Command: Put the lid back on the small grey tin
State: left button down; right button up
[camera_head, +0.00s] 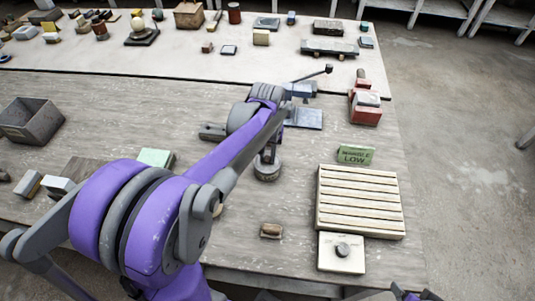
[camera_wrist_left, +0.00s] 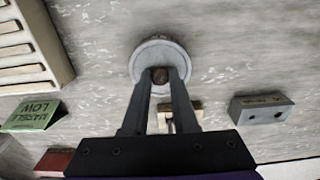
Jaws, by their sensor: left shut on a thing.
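My left gripper (camera_wrist_left: 161,78) is shut on this knob. The lid hides what is below it in the wrist view. I cannot tell whether the lid touches the tin's rim.
A slatted cream rack (camera_head: 360,203) and a green sign (camera_head: 356,155) stand to the right. A dial box (camera_head: 342,252) and a small brown block (camera_head: 271,230) are nearer. A red object (camera_head: 366,105) is behind. A grey bin (camera_head: 30,122) is far left. Table around the tin is mostly clear.

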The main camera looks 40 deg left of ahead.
jog(key=shift+f, duration=0.1)
dwell(0.8)
pick_arm(q)
jog(key=shift+c, duration=0.7)
grip_release()
jog(key=shift+r, duration=0.15)
jog(key=shift+r+p, duration=1.8)
jog(key=shift+r, duration=1.55)
pick_arm(e)
jog(key=r, duration=0.1)
jog(key=w+r, duration=0.1)
jog(key=r, duration=0.1)
jog(key=w+r, duration=0.1)
jog(key=r, duration=0.1)
jog(key=shift+r, duration=0.1)
pick_arm(q)
jog(key=shift+c, duration=0.3)
grip_shut()
